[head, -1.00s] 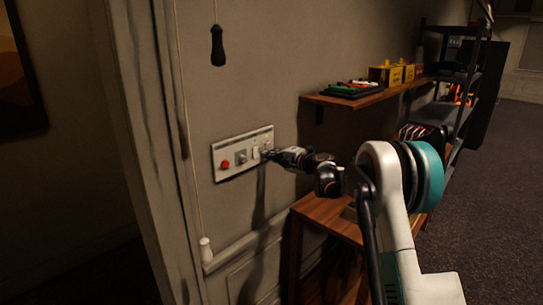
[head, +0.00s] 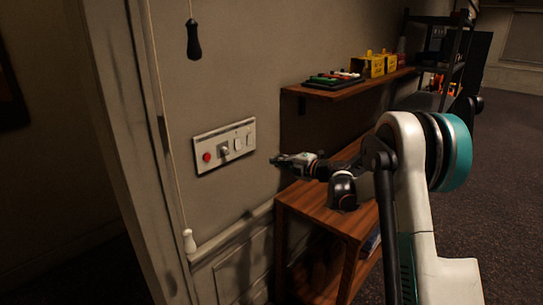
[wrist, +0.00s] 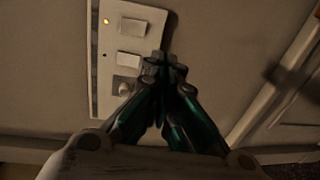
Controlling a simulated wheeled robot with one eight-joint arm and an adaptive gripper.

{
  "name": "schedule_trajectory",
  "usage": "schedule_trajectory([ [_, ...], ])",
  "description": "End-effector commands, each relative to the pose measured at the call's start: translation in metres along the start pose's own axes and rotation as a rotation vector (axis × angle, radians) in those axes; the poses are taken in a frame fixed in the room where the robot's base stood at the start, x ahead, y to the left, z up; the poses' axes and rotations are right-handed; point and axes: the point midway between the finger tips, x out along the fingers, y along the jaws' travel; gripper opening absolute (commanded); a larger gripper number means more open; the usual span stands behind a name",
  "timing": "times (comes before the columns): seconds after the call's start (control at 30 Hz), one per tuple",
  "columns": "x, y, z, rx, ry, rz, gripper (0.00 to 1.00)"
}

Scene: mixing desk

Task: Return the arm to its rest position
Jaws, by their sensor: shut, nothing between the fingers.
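My gripper (head: 277,160) is shut and empty. In the head view it points left toward the wall, a little right of and below the white switch panel (head: 204,142), with a gap between them. The panel carries a red button (head: 207,157), a grey knob (head: 224,151) and two pale switches (head: 243,142). In the wrist view the closed fingertips (wrist: 166,58) appear beside the panel's edge (wrist: 101,75). The panel's two switches and the knob show there, with a small lit yellow light near the top switch.
A wooden table (head: 318,211) stands under my forearm. A wall shelf (head: 335,93) above holds a dark tray with coloured items and yellow boxes (head: 371,66). A cord with a black handle (head: 194,39) and one with a white pull (head: 189,241) hang at the left. Dark floor is open at right.

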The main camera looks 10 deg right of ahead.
Motion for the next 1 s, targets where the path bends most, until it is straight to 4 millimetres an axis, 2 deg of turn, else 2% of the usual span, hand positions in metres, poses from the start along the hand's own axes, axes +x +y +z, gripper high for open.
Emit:
schedule_trajectory([
  [0.4,-0.005,-0.001,0.0,0.0,0.0,0.001,0.0],
  [0.47,-0.005,0.003,0.0,0.003,-0.005,0.006,0.0],
  [0.53,-0.007,0.014,-0.001,0.015,-0.02,0.024,0.0],
  [0.67,-0.017,0.059,-0.003,0.067,-0.094,0.096,0.0],
  [0.77,-0.032,0.104,-0.006,0.137,-0.178,0.171,0.0],
  [0.9,-0.062,0.156,-0.009,0.255,-0.303,0.263,0.0],
  [1.0,-0.087,0.182,-0.013,0.35,-0.391,0.315,0.0],
])
